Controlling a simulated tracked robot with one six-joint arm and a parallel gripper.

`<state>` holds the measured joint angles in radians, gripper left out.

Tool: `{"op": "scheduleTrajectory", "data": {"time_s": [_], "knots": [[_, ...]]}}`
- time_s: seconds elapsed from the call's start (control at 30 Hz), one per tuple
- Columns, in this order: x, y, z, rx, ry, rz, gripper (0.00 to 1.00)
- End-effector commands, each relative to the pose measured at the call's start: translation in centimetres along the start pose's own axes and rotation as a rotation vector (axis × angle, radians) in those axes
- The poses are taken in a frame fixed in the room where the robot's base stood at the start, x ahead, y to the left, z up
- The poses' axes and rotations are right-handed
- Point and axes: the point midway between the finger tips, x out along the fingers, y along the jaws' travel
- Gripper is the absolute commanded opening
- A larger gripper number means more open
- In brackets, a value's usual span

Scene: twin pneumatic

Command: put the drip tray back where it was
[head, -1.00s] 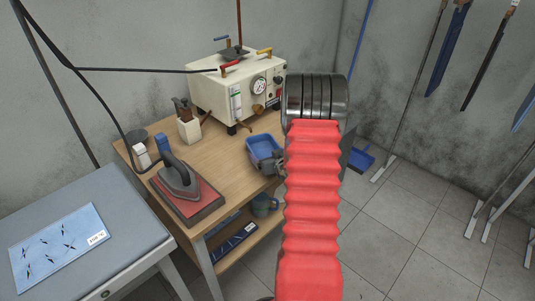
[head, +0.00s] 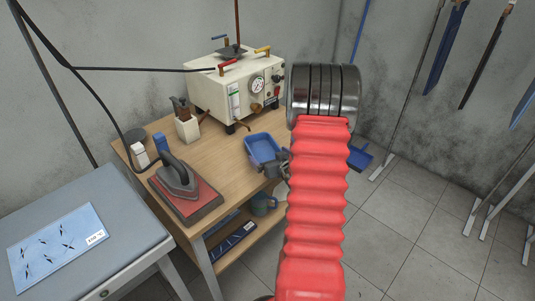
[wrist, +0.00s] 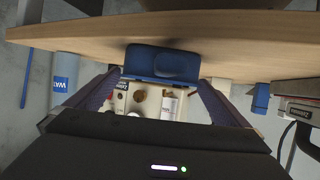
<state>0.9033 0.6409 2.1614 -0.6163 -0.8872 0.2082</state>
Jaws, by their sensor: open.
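The blue drip tray (head: 262,149) sits on the wooden bench top, in front of the cream machine and near the bench's right edge. My gripper (head: 278,165) is at the tray's near right side, partly hidden by my red arm sleeve. In the wrist view my gripper (wrist: 160,80) is open, with one finger to each side and nothing clamped between them. I cannot tell whether a finger touches the tray.
The cream machine (head: 215,88) stands at the back of the bench. A flat iron (head: 178,178) rests on a red pad at the front left. A white holder (head: 187,129) stands behind it. A mug (head: 264,204) is on the lower shelf.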

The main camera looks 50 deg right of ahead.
Motion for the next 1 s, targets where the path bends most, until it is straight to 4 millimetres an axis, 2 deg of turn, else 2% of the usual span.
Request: {"op": "scheduleTrajectory", "data": {"time_s": [0.2,0.43,0.6,1.0], "knots": [[-3.6,0.1,-0.1,0.001,0.001,0.003,1.00],[-6.6,0.1,0.0,0.001,0.000,0.002,1.00],[-7.4,0.1,0.0,0.000,-0.001,0.001,1.00],[-7.4,0.1,0.0,0.001,-0.001,0.001,1.00]]}}
